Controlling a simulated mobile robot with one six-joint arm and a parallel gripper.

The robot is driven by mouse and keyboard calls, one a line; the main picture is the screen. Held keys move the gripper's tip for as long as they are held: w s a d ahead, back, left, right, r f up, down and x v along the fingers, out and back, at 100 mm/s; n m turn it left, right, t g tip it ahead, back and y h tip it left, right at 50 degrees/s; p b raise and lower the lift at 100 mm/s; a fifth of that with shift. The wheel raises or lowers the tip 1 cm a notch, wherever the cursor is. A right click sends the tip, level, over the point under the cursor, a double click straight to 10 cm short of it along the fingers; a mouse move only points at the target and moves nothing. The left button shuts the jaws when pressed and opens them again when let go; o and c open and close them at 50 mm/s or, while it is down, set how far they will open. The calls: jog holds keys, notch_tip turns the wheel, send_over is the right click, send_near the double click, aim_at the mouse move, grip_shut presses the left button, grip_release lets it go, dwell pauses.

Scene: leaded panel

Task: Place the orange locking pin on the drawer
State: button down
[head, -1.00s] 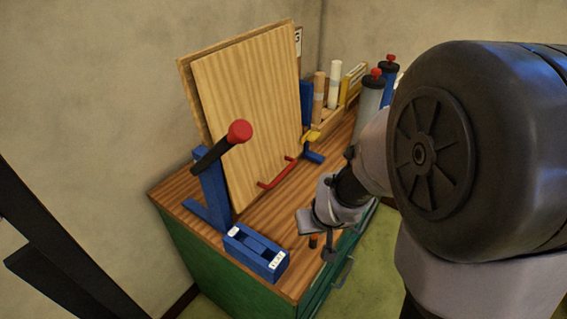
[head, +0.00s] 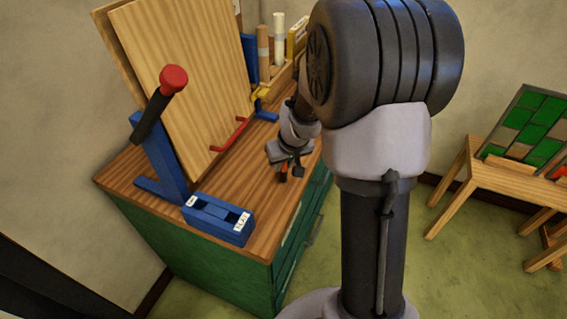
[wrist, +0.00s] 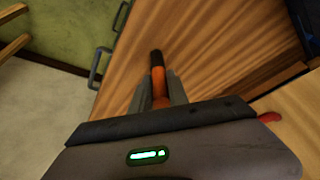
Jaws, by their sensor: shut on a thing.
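The orange locking pin (wrist: 158,82) with a dark tip is held between my gripper's fingers (wrist: 159,92) in the wrist view. In the head view the orange pin (head: 283,174) shows just below my gripper (head: 289,166), over the right part of the wooden top near its front edge. I cannot tell whether the pin touches the top. The green cabinet's drawer front (head: 291,254) faces right, with a grey handle (head: 315,229). The wrist view shows handles (wrist: 98,68) beyond the wooden top's edge.
A blue block (head: 219,216) with white labels sits at the near corner. A blue stand with a red-knobbed lever (head: 173,78) and upright wooden boards (head: 185,80) stand behind it. Tubes (head: 279,40) stand at the back. A table with a leaded panel (head: 535,125) is at the right.

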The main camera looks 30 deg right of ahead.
jog(key=c, duration=1.3)
grip_release()
jog(key=s+a+r+p, duration=0.3)
jog(key=s+r, duration=0.1)
jog(key=r, duration=0.4)
jog(key=s+a+r+p, duration=0.2)
jog(key=s+a+r, duration=0.1)
jog(key=r, duration=0.6)
jog(key=s+a+r+m+y, duration=0.1)
jog(key=s+a+r, duration=0.1)
jog(key=s+a, duration=0.2)
jog(key=s+a+r+m+t, duration=0.1)
jog(key=s+a, duration=0.3)
jog(key=s, duration=0.3)
jog(key=s+a+r+m+y, duration=0.1)
jog(key=s+a+r, duration=0.1)
jog(key=s+a, duration=0.2)
jog(key=shift+s+r+y, duration=0.3)
jog(key=shift+s+r, duration=0.05)
jog(key=shift+s, duration=0.3)
